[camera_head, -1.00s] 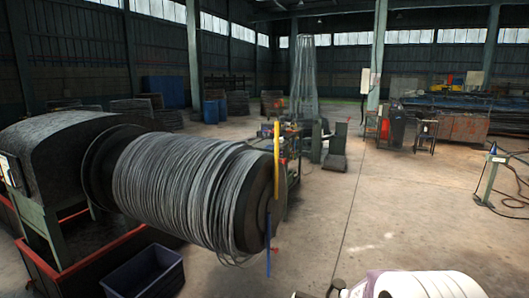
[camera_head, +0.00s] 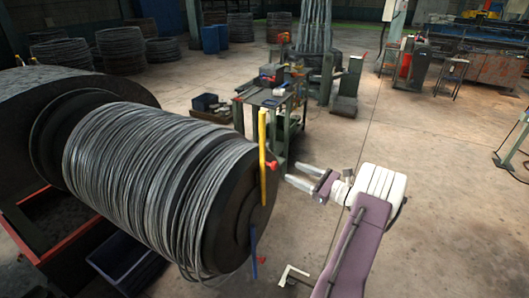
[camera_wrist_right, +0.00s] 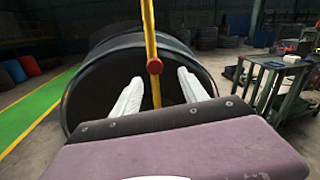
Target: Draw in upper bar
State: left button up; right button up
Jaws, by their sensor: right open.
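The upper bar is a yellow upright bar (camera_head: 262,150) at the end face of the wire-wound drum (camera_head: 160,180). A red knob (camera_head: 271,165) sticks out from it. My right gripper (camera_head: 291,172) is open, apart from the knob on its right side in the head view, fingers pointing at it. In the right wrist view the yellow bar (camera_wrist_right: 150,30) and red knob (camera_wrist_right: 155,66) appear between the two pale fingers (camera_wrist_right: 160,77), with nothing gripped. A blue bar (camera_head: 253,250) with a red knob (camera_head: 262,260) is lower on the drum. My left gripper is not in view.
A work table (camera_head: 268,98) with items stands behind the drum end. A dark blue bin (camera_head: 125,265) is under the drum. A white angular piece (camera_head: 292,272) shows low in the head view; I cannot tell what it is.

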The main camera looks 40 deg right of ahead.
aim_at(276, 166)
jog(key=p+x, duration=0.1)
jog(key=x, duration=0.2)
jog(key=p+x, duration=0.3)
jog(key=x, duration=0.2)
jog(key=shift+w+a, duration=0.25)
jog(key=shift+a, duration=0.15)
jog(key=shift+w+p, duration=0.15)
jog(key=shift+p, duration=0.15)
jog(key=shift+s+a+r, duration=0.2)
jog(key=shift+s+a, duration=0.05)
jog(key=shift+a, duration=0.15)
jog(key=shift+w+f, duration=0.15)
jog(key=shift+w, duration=0.05)
jog(key=c, duration=0.9)
jog(key=shift+d, duration=0.15)
grip_shut()
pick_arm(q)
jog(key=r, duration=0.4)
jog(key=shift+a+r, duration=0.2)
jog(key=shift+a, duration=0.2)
